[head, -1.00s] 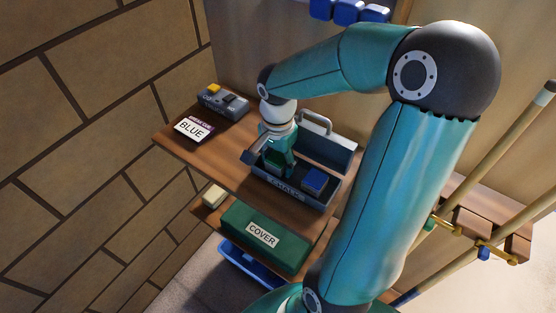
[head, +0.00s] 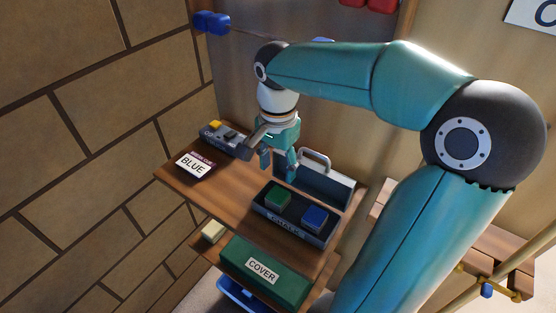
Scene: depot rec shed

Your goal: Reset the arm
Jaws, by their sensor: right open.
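My right gripper (head: 268,156) is open and empty. It hangs above the wooden shelf, behind and to the left of the chalk tray (head: 291,228), and is apart from the chalk. The tray holds a green chalk cube (head: 278,196) on its left and a blue chalk cube (head: 314,217) on its right. My right arm arches from the lower right across to the gripper. My left gripper does not show.
A card reading BLUE (head: 193,165) and a grey box with a yellow button (head: 222,138) stand on the shelf's left. A grey case with a handle (head: 325,184) stands behind the tray. A green COVER box (head: 265,272) sits below. A brick wall (head: 70,150) bounds the left.

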